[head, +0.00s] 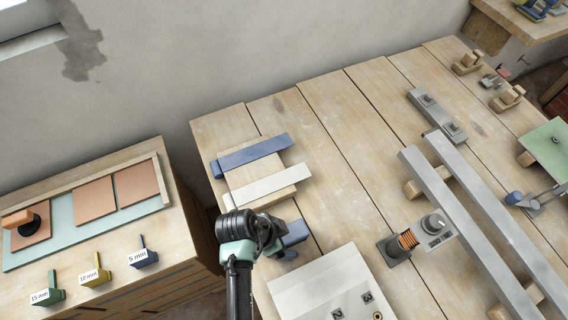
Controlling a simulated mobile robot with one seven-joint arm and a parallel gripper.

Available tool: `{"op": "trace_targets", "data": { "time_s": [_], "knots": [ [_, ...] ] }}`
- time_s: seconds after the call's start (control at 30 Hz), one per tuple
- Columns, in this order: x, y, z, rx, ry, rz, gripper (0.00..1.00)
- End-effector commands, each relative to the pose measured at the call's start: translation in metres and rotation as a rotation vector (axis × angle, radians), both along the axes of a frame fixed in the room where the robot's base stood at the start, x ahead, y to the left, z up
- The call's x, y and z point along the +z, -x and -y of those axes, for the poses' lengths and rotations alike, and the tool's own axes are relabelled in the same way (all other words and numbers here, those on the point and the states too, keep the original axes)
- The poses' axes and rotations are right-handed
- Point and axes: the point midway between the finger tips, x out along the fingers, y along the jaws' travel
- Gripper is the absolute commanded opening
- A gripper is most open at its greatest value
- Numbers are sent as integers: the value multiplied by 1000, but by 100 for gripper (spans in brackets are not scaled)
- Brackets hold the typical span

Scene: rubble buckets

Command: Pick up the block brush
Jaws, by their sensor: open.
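My gripper (272,238) is at the lower middle of the head view, over the left part of the plank table. It is seen from behind, and my wrist hides most of its fingers. A blue piece (294,233) shows just right of it, partly covered; I cannot tell whether they touch. I cannot identify the block brush for certain. Two small wooden blocks with raised grips, one farther back (467,63) and one nearer (509,97), stand at the table's far right, well away from my gripper.
A blue bar (252,155) and a cream bar (262,187) lie left on the plank table (330,130). A pale panel (325,285) lies in front. Long grey bars (460,215) cross the right side. A tile bench (150,235) stands left, across a gap. The table's middle is clear.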

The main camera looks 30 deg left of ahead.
Motion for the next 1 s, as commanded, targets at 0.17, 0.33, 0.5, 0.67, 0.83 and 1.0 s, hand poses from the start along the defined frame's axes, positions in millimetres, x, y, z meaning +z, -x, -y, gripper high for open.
{"op": "trace_targets", "data": {
  "time_s": [0.17,0.33,0.5,0.67,0.83,1.0],
  "knots": [
    [-1,0,0,0,0,0,92],
    [-4,0,0,0,0,0,92],
    [-5,0,0,0,0,0,92],
    [-5,0,0,0,0,0,92],
    [-5,0,0,0,0,0,68],
    [-5,0,0,0,0,0,37]
  ]
}}
